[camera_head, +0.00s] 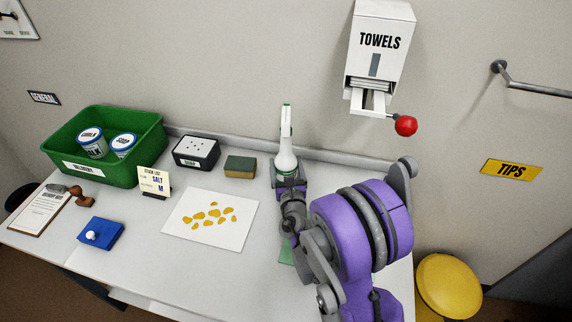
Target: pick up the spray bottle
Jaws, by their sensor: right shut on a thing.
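The spray bottle (286,150) is white with green at its neck and top. It stands upright near the back of the bench, in the middle of the camera_head view. My right gripper (288,180) is at the lower part of the bottle and shut on it. My right arm reaches in from the lower right and hides part of the bench in front of the bottle. The fingertips and the bottle's base are mostly hidden, so I cannot tell whether the bottle touches the bench. My left gripper is not in view.
Left of the bottle are a green-brown sponge (240,166), a black-and-white box (196,152), a small sign (154,181) and a green bin (152,149) with cans. A white sheet (182,225) lies in front. A towel dispenser (395,45) hangs above right.

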